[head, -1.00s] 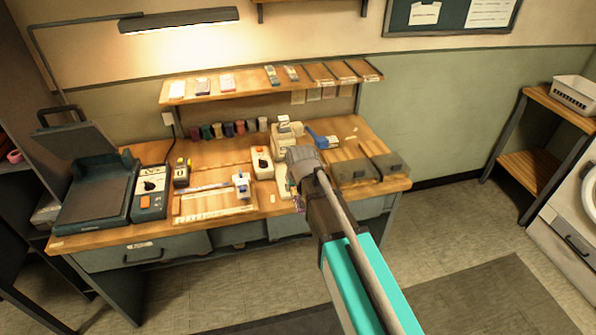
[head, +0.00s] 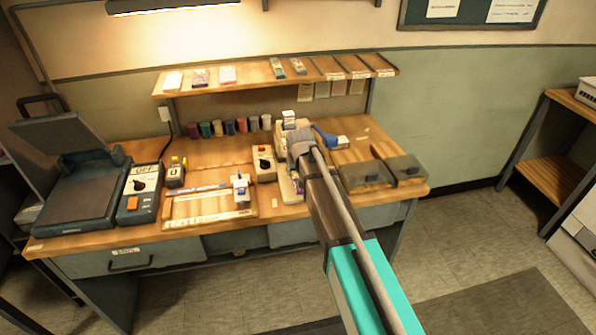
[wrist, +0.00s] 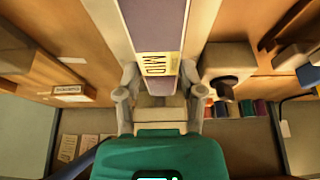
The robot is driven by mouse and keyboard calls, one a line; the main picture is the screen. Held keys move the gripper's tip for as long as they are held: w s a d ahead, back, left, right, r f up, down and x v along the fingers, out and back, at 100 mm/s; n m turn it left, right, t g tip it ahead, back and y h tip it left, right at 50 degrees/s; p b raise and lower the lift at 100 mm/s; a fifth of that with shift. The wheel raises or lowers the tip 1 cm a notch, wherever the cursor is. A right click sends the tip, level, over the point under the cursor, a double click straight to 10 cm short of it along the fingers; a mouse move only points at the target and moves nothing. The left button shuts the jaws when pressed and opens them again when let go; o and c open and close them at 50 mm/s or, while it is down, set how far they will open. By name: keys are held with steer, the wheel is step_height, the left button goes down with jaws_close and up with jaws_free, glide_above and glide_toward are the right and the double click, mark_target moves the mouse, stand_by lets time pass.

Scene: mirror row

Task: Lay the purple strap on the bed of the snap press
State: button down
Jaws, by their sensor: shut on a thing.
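The purple strap (wrist: 153,25) has a yellow "MID" label. In the wrist view it runs up from between my fingertips, with cream surfaces showing along both sides. My gripper (wrist: 159,82) is shut on the strap's near end. In the head view my gripper (head: 303,158) is over the right-middle of the bench, at the cream snap press (head: 288,188), and hides much of it. Most of the strap is hidden there. I cannot tell whether the strap touches the press bed.
A small control box (head: 264,163) stands just left of the press. A blue-handled tool (head: 325,137) and grey-fronted trays (head: 367,178) are to the right. A wooden board (head: 209,207) and a dark heat press (head: 75,195) are to the left. Thread spools (head: 229,127) line the back.

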mark_target(297, 175)
steer(key=shift+d, duration=0.1)
steer(key=shift+d+f+b, duration=0.1)
steer(key=shift+f+b, duration=1.05)
steer(key=shift+b, duration=0.05)
steer(key=shift+f+b, duration=0.55)
steer(key=shift+c, duration=0.7)
jaws_free()
